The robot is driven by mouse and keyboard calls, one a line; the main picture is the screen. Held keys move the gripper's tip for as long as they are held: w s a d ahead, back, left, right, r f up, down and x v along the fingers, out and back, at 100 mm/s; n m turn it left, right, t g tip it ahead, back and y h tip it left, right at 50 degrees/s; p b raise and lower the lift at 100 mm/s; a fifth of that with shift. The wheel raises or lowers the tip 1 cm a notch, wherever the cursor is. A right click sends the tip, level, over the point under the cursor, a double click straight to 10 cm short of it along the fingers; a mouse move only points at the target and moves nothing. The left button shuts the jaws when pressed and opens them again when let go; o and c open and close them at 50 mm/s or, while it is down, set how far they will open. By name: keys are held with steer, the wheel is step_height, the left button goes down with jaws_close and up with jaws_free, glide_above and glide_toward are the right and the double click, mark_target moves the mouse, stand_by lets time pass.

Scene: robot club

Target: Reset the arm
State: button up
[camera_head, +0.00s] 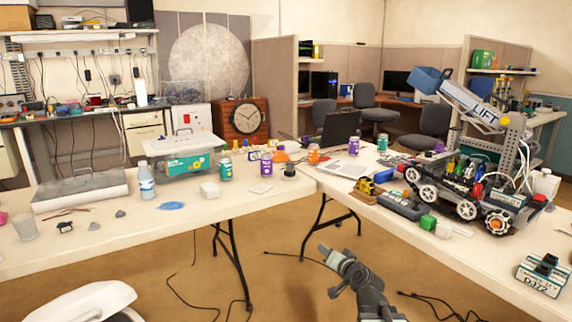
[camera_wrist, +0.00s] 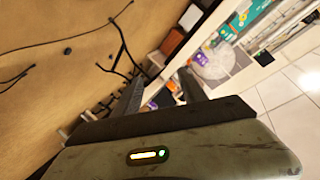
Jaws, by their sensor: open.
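My arm (camera_head: 368,292) reaches up from the bottom edge of the head view, over the brown floor between the two tables. My gripper (camera_head: 328,271) is at its end, in front of the tables and apart from them. In the wrist view, my gripper (camera_wrist: 160,80) shows two dark fingers spread apart with nothing between them. It touches nothing that I can see.
A white table (camera_head: 130,235) on the left holds a bottle (camera_head: 147,182), a plastic bin (camera_head: 190,163) and cans. The right table (camera_head: 400,225) bears a wheeled robot (camera_head: 470,190). Black cables (camera_head: 205,297) lie on the floor. A white rounded object (camera_head: 90,303) stands at the bottom left.

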steer(key=s+a+f+n+g, duration=0.4)
steer(key=s+f+g, duration=0.25)
steer(key=f, duration=0.45)
steer(key=s+d+f+g+h, duration=0.2)
steer(key=s+d+f+g, duration=0.1)
steer(key=s, duration=0.4)
steer(key=s+d+f+g+h, duration=0.1)
steer(key=s+d+f+g, duration=0.25)
steer(key=s, duration=0.35)
step_height(320, 180, up, 30)
steer(key=s+p, duration=0.1)
steer(key=p, duration=2.8)
steer(key=shift+s+a+f+n+g, duration=0.2)
steer(key=shift+s+n+g, duration=0.1)
steer(key=shift+s+g, duration=0.1)
